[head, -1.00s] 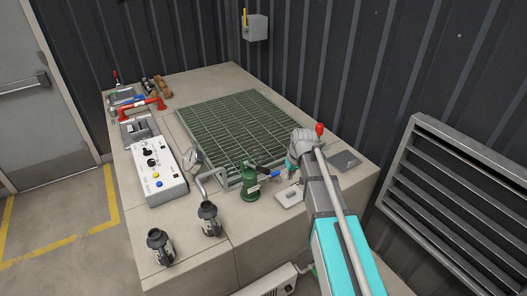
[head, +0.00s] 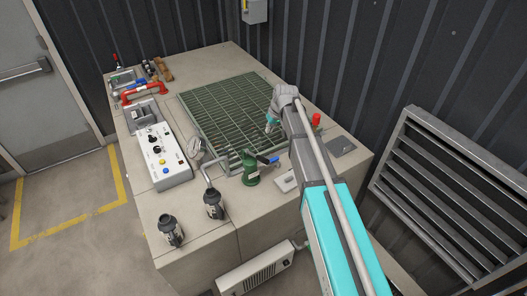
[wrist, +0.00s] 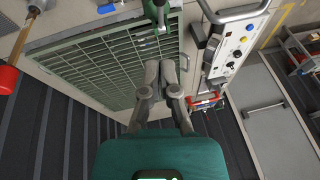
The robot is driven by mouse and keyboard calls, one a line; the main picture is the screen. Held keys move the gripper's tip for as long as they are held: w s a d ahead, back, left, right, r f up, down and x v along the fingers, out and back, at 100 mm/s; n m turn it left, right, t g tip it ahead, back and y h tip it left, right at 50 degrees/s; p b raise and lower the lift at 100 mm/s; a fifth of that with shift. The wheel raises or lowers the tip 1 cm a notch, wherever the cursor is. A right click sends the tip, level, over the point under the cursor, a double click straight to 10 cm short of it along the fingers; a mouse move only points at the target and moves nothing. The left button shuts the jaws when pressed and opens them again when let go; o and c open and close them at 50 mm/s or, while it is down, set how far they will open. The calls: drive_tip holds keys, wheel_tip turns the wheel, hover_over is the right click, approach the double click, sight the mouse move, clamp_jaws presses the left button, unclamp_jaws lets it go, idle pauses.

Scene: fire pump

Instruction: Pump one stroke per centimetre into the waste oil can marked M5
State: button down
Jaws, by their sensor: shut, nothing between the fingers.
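A green hand pump (head: 251,172) with a blue-tipped lever (head: 270,160) stands at the front edge of the grating; part of it also shows at the top of the wrist view (wrist: 157,12). A bent grey pipe (head: 205,172) rises beside it, above a dark can with a pale label (head: 214,204). A second dark can (head: 171,232) stands nearer the front left. Their marks are too small to read. My gripper (head: 268,127) is above the grating, beyond the pump and apart from it. In the wrist view its fingers (wrist: 160,72) are together and empty.
A red-topped part (head: 316,121) is right of my arm. A louvred panel (head: 445,195) is at the right.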

drive_tip(key=shift+f, duration=0.2)
drive_tip(key=b, duration=1)
approach(256, 156)
drive_tip(key=w+f, duration=0.1)
drive_tip(key=shift+s+d+f+b, duration=0.2)
drive_tip(key=shift+s+f+b, duration=0.3)
drive_tip(key=shift+f+b, duration=0.3)
drive_tip(key=shift+s+d+f+b, duration=0.2)
drive_tip(key=shift+s+f+b, duration=0.4)
drive_tip(key=shift+f, duration=0.3)
drive_tip(key=shift+w, duration=0.1)
